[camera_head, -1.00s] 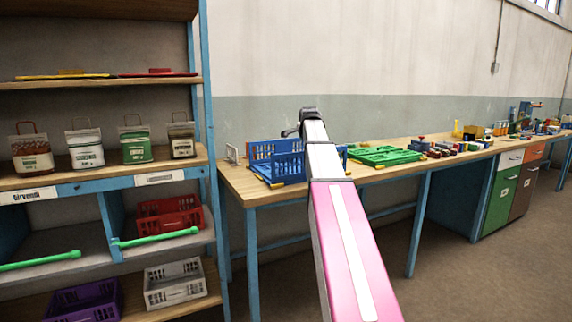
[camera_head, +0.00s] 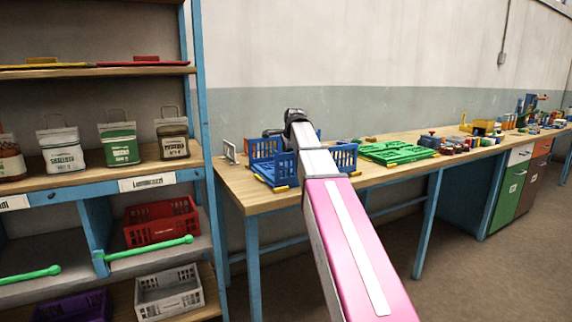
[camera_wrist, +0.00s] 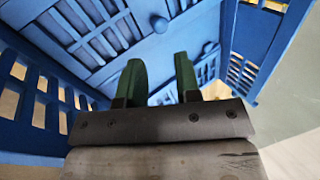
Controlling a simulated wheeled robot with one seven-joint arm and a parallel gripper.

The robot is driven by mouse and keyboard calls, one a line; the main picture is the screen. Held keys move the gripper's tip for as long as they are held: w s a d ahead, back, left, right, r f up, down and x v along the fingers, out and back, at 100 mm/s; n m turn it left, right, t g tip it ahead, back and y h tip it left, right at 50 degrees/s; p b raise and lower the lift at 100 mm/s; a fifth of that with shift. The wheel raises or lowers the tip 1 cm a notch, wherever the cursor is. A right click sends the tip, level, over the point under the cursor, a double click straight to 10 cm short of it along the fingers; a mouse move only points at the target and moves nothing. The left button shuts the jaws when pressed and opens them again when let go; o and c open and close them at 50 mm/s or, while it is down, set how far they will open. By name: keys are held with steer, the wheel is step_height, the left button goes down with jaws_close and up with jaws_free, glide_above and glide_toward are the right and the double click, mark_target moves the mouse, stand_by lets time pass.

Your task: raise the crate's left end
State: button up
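The blue crate (camera_head: 268,172) stands on the left part of the wooden workbench. Slotted walls stand up at its left and right in the head view, and my arm hides its middle. In the wrist view, a slotted blue wall (camera_wrist: 35,112) rises at the left and another (camera_wrist: 258,38) at the right. A slotted blue panel (camera_wrist: 95,35) lies between them; I cannot tell which end it belongs to. My gripper (camera_wrist: 158,72) is over the crate's inside, its two green fingers apart with nothing gripped between them. Finger contact with the panel is unclear.
A flat green crate (camera_head: 398,152) lies right of the blue one on the workbench (camera_head: 238,188). A small white rack (camera_head: 229,150) stands left. Shelving with bags, a red crate (camera_head: 160,222) and a grey crate (camera_head: 168,291) fills the left side.

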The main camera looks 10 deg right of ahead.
steer(key=x, duration=0.7)
steer(key=shift+w+f, duration=0.15)
steer(key=shift+f, duration=0.15)
jaws_close()
